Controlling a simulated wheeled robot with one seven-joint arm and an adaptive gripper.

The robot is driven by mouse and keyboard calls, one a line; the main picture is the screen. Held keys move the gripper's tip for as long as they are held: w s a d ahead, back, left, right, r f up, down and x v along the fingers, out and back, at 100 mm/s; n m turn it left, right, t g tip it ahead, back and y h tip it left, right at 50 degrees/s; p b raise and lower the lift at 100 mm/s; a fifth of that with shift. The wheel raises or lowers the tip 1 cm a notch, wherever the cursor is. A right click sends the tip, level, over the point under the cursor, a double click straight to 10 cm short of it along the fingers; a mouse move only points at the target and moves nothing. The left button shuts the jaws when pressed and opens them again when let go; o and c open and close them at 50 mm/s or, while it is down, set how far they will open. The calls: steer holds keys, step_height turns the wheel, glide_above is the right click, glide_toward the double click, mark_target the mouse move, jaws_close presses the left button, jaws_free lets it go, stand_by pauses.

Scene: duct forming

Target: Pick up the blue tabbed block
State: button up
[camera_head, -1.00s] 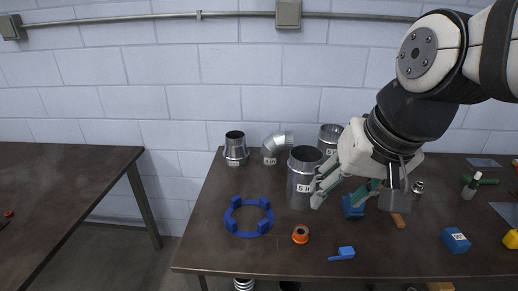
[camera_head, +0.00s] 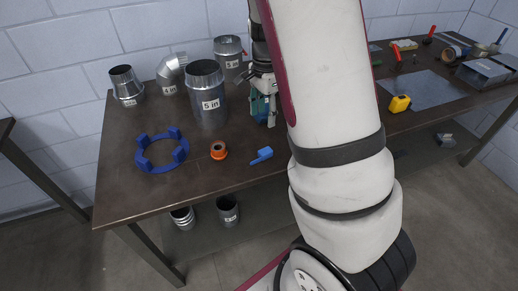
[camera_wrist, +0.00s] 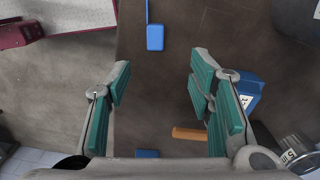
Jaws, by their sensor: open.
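A small blue block with a thin tab (camera_head: 262,155) lies flat near the table's front edge. In the wrist view this tabbed block (camera_wrist: 155,38) lies ahead of the fingers, its tab running off the top edge. Another blue piece (camera_wrist: 147,153) shows at the wrist view's bottom, partly hidden by my gripper; its shape is unclear. My gripper (camera_head: 263,108) is right of the large 5 in cylinder, partly hidden by my arm. In the wrist view my gripper (camera_wrist: 161,70) has its green-padded fingers wide apart, with bare table between them.
A labelled blue box (camera_wrist: 248,90) and an orange-brown bar (camera_wrist: 189,133) lie beside the right finger. The 5 in cylinder (camera_head: 207,95), a blue tabbed ring (camera_head: 162,150) and an orange ring piece (camera_head: 219,150) stand left. A yellow tape measure (camera_head: 399,103) is right.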

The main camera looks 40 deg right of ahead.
glide_above(265, 151)
steer(key=f, duration=0.9)
steer(key=shift+w+d, duration=0.2)
steer(key=shift+w, duration=0.15)
steer(key=shift+s+a+f+p, duration=0.1)
steer(key=shift+s+f+p, duration=0.1)
steer(key=shift+f, duration=1.1)
steer(key=shift+s+f+p, duration=0.1)
steer(key=shift+f+p, duration=0.05)
steer(key=shift+f, duration=1.15)
steer(key=shift+c, duration=0.3)
jaws_close()
